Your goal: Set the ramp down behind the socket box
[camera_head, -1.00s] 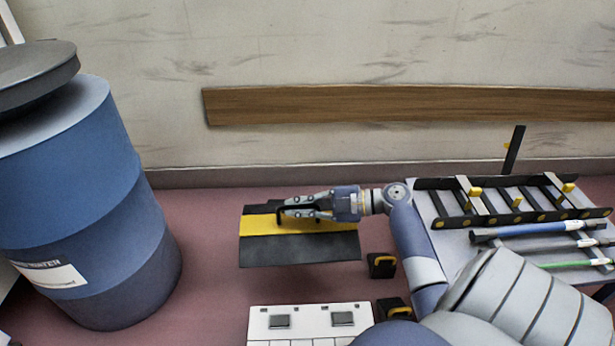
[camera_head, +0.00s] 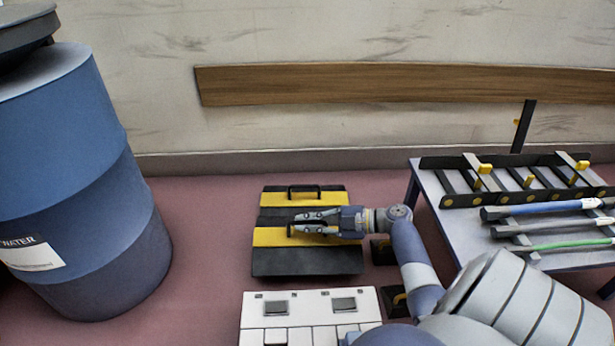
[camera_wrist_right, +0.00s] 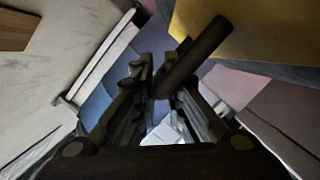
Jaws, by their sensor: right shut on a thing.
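My right gripper (camera_head: 298,224) is shut on the handle of a black ramp with a yellow band (camera_head: 307,262). In the right wrist view a dark handle bar (camera_wrist_right: 198,52) crosses between the fingers beside the ramp's yellow surface (camera_wrist_right: 240,28). The ramp looks about level; I cannot tell whether it touches the floor. A white box with dark square panels on top (camera_head: 312,309), which I take for the socket box, stands just in front of it, cut by the lower edge. My left gripper is not in view.
A second black-and-yellow ramp (camera_head: 303,195) with its own handle lies behind the held one. Small black blocks with yellow (camera_head: 382,251) stand to the right. A blue barrel (camera_head: 75,190) is at left, a table with a rack and rods (camera_head: 440,222) at right. Floor is free toward the wall.

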